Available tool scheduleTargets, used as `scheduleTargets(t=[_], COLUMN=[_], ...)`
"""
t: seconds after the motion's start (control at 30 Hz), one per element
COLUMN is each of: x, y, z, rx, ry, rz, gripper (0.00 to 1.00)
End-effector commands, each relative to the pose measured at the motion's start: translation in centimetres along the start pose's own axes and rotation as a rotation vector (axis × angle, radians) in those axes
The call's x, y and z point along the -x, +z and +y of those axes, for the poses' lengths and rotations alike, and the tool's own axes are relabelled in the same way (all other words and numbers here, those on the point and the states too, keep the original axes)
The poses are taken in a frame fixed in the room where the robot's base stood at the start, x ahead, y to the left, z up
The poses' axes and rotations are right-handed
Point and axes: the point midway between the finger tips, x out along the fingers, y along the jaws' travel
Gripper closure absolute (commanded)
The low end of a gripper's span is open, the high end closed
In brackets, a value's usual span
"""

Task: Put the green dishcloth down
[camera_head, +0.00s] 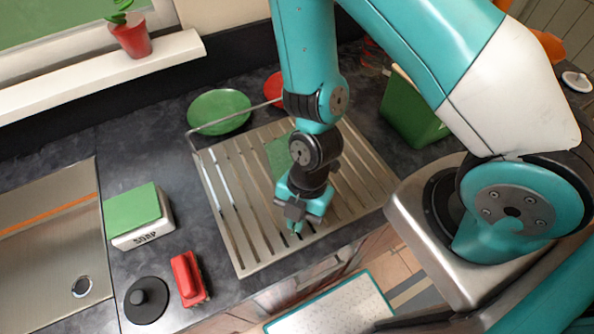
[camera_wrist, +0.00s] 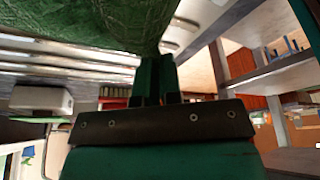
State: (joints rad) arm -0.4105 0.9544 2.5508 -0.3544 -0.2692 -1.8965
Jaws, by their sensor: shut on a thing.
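The green dishcloth (camera_wrist: 90,22) fills the upper left of the wrist view, close to the camera. My gripper (camera_wrist: 158,62) is shut on it, with its two green fingers side by side at the cloth's lower right edge. In the head view, a green patch of the dishcloth (camera_head: 280,153) shows to the left of my wrist, over the metal drying rack (camera_head: 235,215). My arm hides the rest of it. I cannot tell whether the cloth touches the slats. My gripper (camera_head: 297,226) is over the front middle of the rack.
A green plate (camera_head: 219,111) lies behind the rack, and a green bin (camera_head: 412,112) stands behind its right side. To the left are a soap box with a green sponge (camera_head: 138,215), a red brush (camera_head: 189,278), a black plug (camera_head: 147,299) and the sink (camera_head: 50,240).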

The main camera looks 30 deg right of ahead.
Motion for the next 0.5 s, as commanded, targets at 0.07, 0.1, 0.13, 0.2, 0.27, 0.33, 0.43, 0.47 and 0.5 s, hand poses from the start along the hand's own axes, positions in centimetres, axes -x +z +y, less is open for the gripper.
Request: scheduleTargets(t=[0.07,0.1,0.13,0.2,0.27,0.33,0.43,0.47,0.5], x=[-0.47,-0.61,-0.67,-0.74,-0.75,-0.74,-0.73,-0.73,-0.73], y=[-0.24,-0.29,-0.32,-0.35,-0.36,-0.35,-0.35,-0.35,-0.35], z=[-0.22,-0.27,-0.29,-0.31,-0.3,-0.29,-0.29,-0.28,-0.28], rx=[0.001,0.0,0.0,-0.001,-0.001,-0.001,-0.001,-0.001,-0.001], ry=[-0.002,-0.001,-0.001,0.0,0.0,0.0,0.0,0.0,0.0], rz=[0.0,0.0,0.0,0.0,0.0,0.0,0.0,0.0,0.0], gripper=[1.0,1.0,1.0,1.0,1.0,1.0,0.88,0.81,0.71])
